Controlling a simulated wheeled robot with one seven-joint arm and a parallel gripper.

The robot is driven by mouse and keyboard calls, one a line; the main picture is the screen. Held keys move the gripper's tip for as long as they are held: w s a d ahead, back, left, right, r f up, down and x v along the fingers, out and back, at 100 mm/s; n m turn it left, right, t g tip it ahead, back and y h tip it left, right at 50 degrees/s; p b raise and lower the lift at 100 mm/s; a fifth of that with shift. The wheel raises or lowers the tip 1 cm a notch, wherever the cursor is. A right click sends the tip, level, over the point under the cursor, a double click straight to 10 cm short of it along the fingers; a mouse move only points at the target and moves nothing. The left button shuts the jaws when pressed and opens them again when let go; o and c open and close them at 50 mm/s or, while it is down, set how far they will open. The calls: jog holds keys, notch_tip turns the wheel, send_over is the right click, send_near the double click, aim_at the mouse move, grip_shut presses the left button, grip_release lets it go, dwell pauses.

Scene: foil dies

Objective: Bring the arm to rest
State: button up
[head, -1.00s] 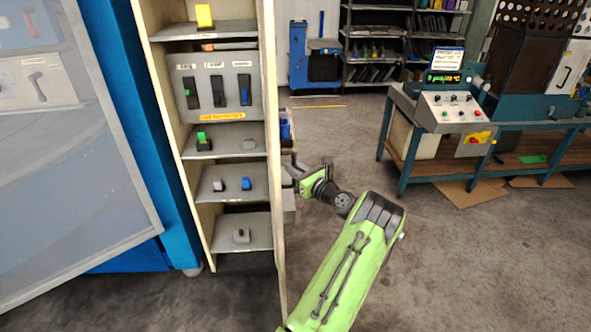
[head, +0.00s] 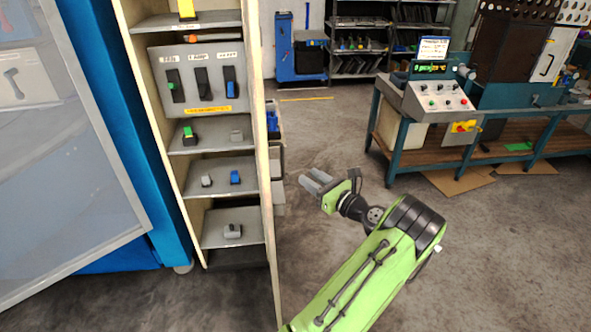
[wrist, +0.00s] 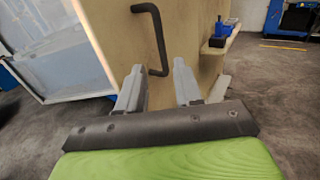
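My gripper (head: 314,181) is at the end of my green arm, in free air to the right of the open cabinet's side panel (head: 266,150). In the wrist view its two grey fingers (wrist: 160,88) stand apart with nothing between them. Beyond the fingers is the pale wooden panel with a dark bent handle (wrist: 155,35). The fingers appear apart from the handle and the panel.
The cabinet's shelves (head: 225,168) hold small blocks and switches. A large blue machine (head: 110,130) stands at the left. A teal bench with a control box (head: 436,100) stands at the right. The concrete floor (head: 480,250) between is clear.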

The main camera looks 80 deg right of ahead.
jog(key=shift+v, duration=1.2)
